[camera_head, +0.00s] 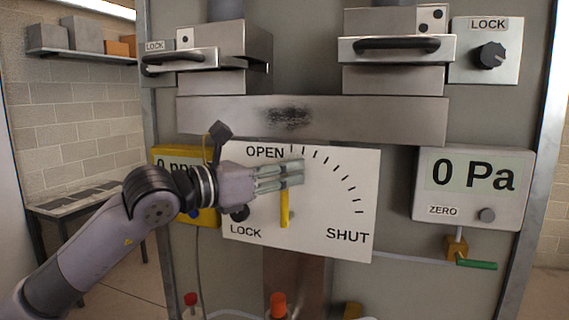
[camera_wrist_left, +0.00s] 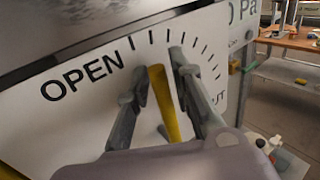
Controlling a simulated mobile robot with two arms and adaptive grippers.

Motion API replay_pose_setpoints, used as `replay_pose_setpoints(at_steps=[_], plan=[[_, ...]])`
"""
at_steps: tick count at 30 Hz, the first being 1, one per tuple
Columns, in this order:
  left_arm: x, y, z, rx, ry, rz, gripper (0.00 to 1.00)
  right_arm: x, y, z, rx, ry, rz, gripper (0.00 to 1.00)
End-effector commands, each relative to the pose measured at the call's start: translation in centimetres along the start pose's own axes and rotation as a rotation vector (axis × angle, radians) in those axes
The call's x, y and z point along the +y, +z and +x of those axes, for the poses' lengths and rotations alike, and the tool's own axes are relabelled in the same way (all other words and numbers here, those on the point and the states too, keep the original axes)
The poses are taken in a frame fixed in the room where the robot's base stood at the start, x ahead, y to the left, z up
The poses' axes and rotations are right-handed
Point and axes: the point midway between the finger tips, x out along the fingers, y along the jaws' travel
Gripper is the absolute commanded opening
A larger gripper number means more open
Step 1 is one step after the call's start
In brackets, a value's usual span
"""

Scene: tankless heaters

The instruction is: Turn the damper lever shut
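The damper lever (camera_head: 285,210) is a yellow bar on a white dial plate (camera_head: 340,190) marked OPEN at the top and SHUT at the lower right. It stands about upright, near the OPEN end of the tick marks. My left gripper (camera_head: 290,174) reaches in from the left across the lever's upper part and hides it in the head view. In the left wrist view, the lever (camera_wrist_left: 164,100) runs between the two fingers of my left gripper (camera_wrist_left: 157,75). The fingers are apart, with gaps beside the lever. My right gripper is not in view.
A black lock knob (camera_head: 239,213) is on the plate's lower left, close below my left gripper. A yellow meter (camera_head: 165,158) is behind my arm. A pressure gauge (camera_head: 473,187) reading 0 Pa is at right. A metal duct (camera_head: 350,122) with a soot mark crosses above.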

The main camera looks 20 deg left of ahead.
Motion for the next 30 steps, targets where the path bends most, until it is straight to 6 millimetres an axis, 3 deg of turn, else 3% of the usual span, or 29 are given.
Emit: replay_pose_setpoints(at_steps=[8, 17, 30], plan=[[0.0, -0.01, 0.11, -0.001, 0.0, 0.0, 0.21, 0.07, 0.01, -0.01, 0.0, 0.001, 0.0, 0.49], [0.01, 0.0, 0.09, -0.001, 0.0, 0.0, 0.01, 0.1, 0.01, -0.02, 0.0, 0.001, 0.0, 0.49], [0.02, 0.01, 0.08, -0.001, 0.0, 0.0, 0.0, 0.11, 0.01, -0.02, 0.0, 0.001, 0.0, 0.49]])
